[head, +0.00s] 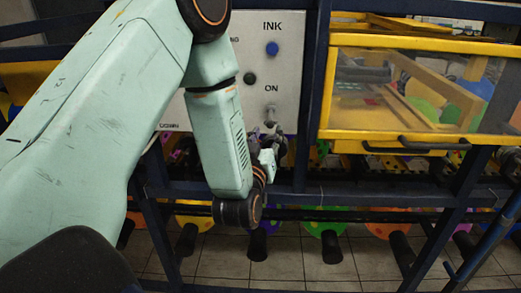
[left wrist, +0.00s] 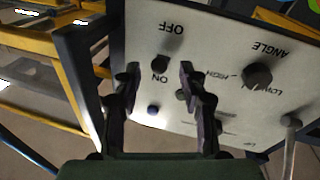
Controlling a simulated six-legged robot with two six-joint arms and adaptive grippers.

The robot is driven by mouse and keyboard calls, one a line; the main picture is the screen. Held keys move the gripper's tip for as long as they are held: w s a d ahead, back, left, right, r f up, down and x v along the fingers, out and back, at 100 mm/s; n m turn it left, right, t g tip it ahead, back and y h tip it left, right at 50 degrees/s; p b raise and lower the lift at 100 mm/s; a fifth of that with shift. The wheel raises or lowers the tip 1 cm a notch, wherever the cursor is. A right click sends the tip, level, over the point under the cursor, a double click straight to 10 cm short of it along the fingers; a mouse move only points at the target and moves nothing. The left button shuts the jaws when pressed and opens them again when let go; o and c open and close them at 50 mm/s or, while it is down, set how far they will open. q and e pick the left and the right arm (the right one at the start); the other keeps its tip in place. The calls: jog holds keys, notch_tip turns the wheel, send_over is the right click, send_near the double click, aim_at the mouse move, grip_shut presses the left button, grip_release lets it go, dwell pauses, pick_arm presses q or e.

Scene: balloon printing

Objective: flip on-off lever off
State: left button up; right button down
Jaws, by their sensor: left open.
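The on-off lever (head: 271,113) is on the light control panel, below the ON label in the head view. In the left wrist view the panel is upside down, and the lever's dark knob (left wrist: 160,63) shows between ON and OFF, closer to ON. My left gripper (head: 273,148) is just below the lever in the head view. In the left wrist view my left gripper (left wrist: 160,69) is open, with one finger on each side of the knob in the picture. Contact with the lever cannot be told. My right gripper is out of view.
The panel (head: 300,75) also carries a blue button (head: 272,48) and a dark knob (head: 249,78). In the left wrist view an angle knob (left wrist: 258,74) sits right of the fingers. A yellow-framed clear cover (head: 420,90) stands to the right, with balloons below.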

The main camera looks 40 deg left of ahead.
pick_arm(q)
jog(key=v, duration=0.7)
jog(key=shift+s, duration=0.2)
jog(key=shift+w+d, duration=0.1)
jog(key=s+d+f+m+g+h+b, duration=0.1)
jog(key=s+d+f+g+h, duration=0.15)
jog(key=f, duration=0.55)
jog(key=s+d+f+m+g+h+b, duration=0.1)
jog(key=s+f+m+g+b, duration=0.2)
jog(key=f, duration=0.6)
jog(key=s+d+f+g+h, duration=0.2)
jog(key=s+f+g, duration=0.15)
jog(key=f, duration=0.45)
jog(key=s+d+f+m+g+h+b, duration=0.1)
jog(key=s+f+g+b, duration=0.7)
jog(key=s+f, duration=1.2)
jog(key=shift+d+f+m+g+b, duration=0.4)
jog(key=shift+d+f+m+b, duration=0.1)
jog(key=shift+d+b, duration=0.5)
